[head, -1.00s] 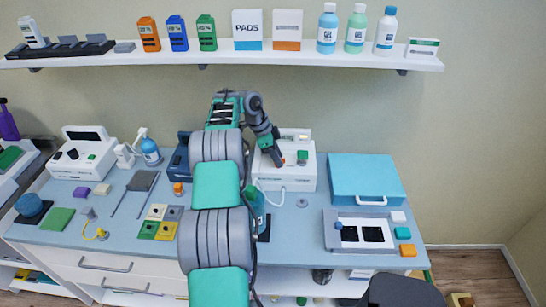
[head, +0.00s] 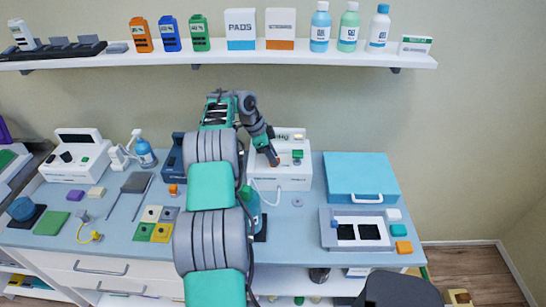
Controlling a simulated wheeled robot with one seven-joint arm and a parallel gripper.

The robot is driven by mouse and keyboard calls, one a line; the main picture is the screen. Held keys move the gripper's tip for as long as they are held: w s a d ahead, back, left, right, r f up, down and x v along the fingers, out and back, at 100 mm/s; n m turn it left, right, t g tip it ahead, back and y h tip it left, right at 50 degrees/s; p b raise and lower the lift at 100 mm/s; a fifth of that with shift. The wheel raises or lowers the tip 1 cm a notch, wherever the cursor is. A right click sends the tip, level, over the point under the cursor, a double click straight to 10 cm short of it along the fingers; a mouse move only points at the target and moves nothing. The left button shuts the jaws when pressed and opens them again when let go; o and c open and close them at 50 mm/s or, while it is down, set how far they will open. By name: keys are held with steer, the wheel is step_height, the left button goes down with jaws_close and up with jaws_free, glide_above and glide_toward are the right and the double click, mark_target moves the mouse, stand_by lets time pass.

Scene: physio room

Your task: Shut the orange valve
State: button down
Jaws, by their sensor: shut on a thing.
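A white machine (head: 292,178) stands at the back of the counter, right of centre. On its top are a green knob or valve (head: 297,155) and a small orange part at my gripper's tips, mostly hidden, which looks like the orange valve (head: 277,163). My gripper (head: 273,160) reaches down to it from the upper left and is shut on it. The angle of the valve's handle is too small and covered to tell.
A teal case (head: 360,178) stands right of the machine. A green bottle (head: 250,205) is partly hidden behind my arm. A white device (head: 76,160) and a spray bottle (head: 144,150) stand at left. A shelf (head: 220,57) with bottles and boxes runs above.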

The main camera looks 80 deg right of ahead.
steer(key=shift+w+f+b, duration=0.1)
steer(key=shift+f+b, duration=0.05)
steer(key=shift+b, duration=0.2)
steer(key=n+b, duration=0.1)
steer(key=b, duration=0.2)
steer(key=n+h+b, duration=0.1)
steer(key=n+b, duration=0.1)
steer(key=b, duration=0.1)
steer(key=shift+a+f+n+t, duration=0.1)
steer(key=shift+f+n+t, duration=0.1)
steer(key=shift+n+t, duration=0.15)
steer(key=n+b, duration=0.2)
steer(key=n+t+h+b, duration=0.1)
steer(key=n+b, duration=0.1)
steer(key=b, duration=0.1)
steer(key=shift+a+r+t, duration=0.1)
steer(key=shift+t, duration=0.15)
steer(key=n+b, duration=0.1)
steer(key=n+t+b, duration=0.1)
steer(key=n, duration=0.1)
steer(key=n+h, duration=0.1)
steer(key=n, duration=0.1)
steer(key=shift+s+r+t+b, duration=0.1)
steer(key=shift+s+t+b, duration=0.2)
steer(key=shift+b, duration=0.1)
steer(key=shift+s+r+n+t, duration=0.1)
steer(key=shift+n+t, duration=0.7)
steer(key=shift+n, duration=1.15)
